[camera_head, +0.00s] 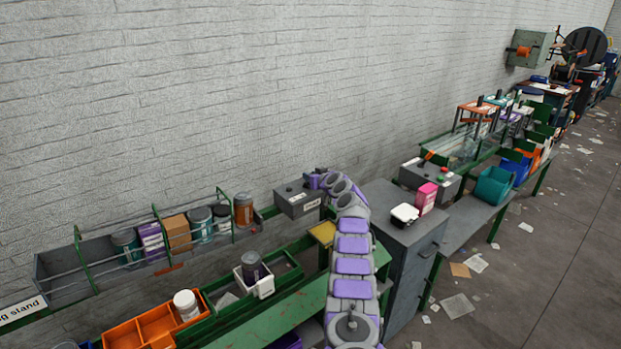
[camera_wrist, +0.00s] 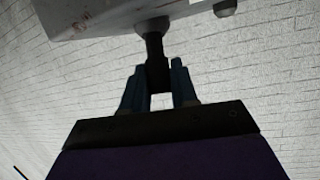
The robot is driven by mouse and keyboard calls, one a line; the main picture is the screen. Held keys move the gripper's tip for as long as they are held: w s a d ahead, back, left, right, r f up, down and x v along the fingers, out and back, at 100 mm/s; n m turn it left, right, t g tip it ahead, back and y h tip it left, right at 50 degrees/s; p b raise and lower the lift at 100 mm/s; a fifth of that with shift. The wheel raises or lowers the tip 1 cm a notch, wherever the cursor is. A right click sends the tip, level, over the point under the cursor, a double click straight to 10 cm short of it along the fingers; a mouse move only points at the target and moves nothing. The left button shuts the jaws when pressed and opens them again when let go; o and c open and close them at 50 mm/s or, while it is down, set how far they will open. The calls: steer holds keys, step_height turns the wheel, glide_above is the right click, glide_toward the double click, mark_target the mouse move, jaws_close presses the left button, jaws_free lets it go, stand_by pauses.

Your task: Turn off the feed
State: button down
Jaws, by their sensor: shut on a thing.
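A grey control box (camera_head: 298,203) with a small label on its front sits at the end of the belt by the wall. My gripper (camera_head: 316,181) is at its upper right side, with the purple arm reaching over from the front. In the wrist view, my gripper's two dark fingers (camera_wrist: 158,80) stand on either side of a dark handle (camera_wrist: 154,45) and are shut on it. The handle joins the pale grey body of the box (camera_wrist: 100,14). Whether the handle is in an on or off position cannot be told.
A second grey box (camera_head: 431,184) with red and green buttons stands farther right. A rack of cans and boxes (camera_head: 66,282) runs along the wall at left, above an orange tray (camera_head: 124,338). The floor at right is open, with scattered paper.

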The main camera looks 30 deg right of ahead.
stand_by(0.3)
steer(key=c, duration=0.9)
jaws_free()
steer(key=shift+d+f, duration=0.1)
steer(key=shift+d, duration=0.1)
steer(key=shift+c, duration=0.2)
steer(key=shift+a, duration=0.1)
